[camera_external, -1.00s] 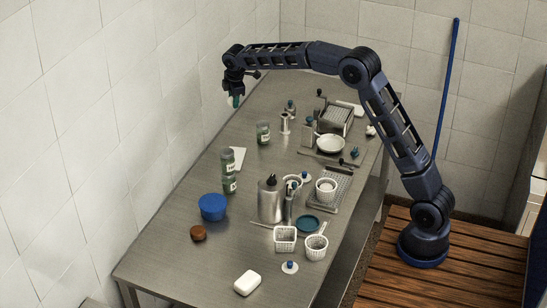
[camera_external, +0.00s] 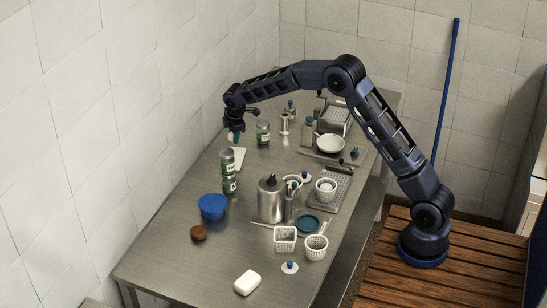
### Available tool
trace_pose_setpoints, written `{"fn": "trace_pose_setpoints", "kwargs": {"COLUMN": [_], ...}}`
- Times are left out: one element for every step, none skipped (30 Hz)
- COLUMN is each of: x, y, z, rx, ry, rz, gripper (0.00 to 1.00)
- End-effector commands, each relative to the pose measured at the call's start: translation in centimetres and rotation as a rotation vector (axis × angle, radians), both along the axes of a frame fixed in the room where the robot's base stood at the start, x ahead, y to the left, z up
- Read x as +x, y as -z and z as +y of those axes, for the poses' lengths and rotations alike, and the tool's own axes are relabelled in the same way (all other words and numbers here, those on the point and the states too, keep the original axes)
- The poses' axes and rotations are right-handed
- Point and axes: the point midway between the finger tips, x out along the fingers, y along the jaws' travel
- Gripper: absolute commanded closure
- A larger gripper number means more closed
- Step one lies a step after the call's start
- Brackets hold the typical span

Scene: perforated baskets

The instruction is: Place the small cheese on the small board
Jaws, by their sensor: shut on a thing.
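My gripper (camera_external: 235,131) hangs at the left side of the metal table, low over a flat white board (camera_external: 239,160) that looks like the small board. It is shut on a small teal-green thing (camera_external: 234,139), partly hidden by the fingers. It may be the small cheese, but it is too small to tell. The held thing appears above the far end of the board; whether it touches cannot be told. A white rounded block (camera_external: 247,283), cheese-like, lies at the table's near end, away from my gripper.
Green-labelled jars stand close by: one (camera_external: 263,133) right of my gripper, two more (camera_external: 228,161) (camera_external: 230,184) at the board's near side. A blue bowl (camera_external: 212,207), a steel canister (camera_external: 271,199) and white perforated baskets (camera_external: 285,238) (camera_external: 316,247) stand nearer. The left front tabletop is mostly clear.

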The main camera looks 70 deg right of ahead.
Motion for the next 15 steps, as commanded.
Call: {"fn": "trace_pose_setpoints", "kwargs": {"x": [-0.1, 0.0, 0.0, 0.0, 0.0, 0.0, 0.0, 0.0, 0.0, 0.0, 0.0, 0.0, 0.0, 0.0, 0.0], "y": [1.2, 1.7, 2.3, 2.8, 3.1, 3.5, 3.7, 3.9, 4.0, 4.2, 4.3, 4.5, 4.7, 5.0, 5.5], "z": [0.0, 0.0, 0.0, 0.0, 0.0, 0.0, 0.0, 0.0, 0.0, 0.0, 0.0, 0.0, 0.0, 0.1, 0.1], "rx": [0.001, 0.0, 0.001, 0.0, 0.001, 0.0, 0.0, 0.0, 0.0, 0.0, 0.0, 0.0, 0.001, 0.0, 0.001], "ry": [-0.001, 0.0, 0.0, 0.0, 0.0, 0.0, 0.0, 0.0, 0.0, 0.0, 0.0, 0.0, 0.0, 0.0, 0.0], "rz": [0.004, 0.003, 0.002, 0.003, 0.002, 0.001, 0.0, 0.0, 0.0, 0.0, 0.0, 0.0, 0.001, 0.001, 0.002], "gripper": [0.85, 0.85, 0.85, 0.85, 0.85, 0.85, 0.85, 0.85, 0.85, 0.85, 0.85, 0.85, 0.85, 0.85, 0.85]}}
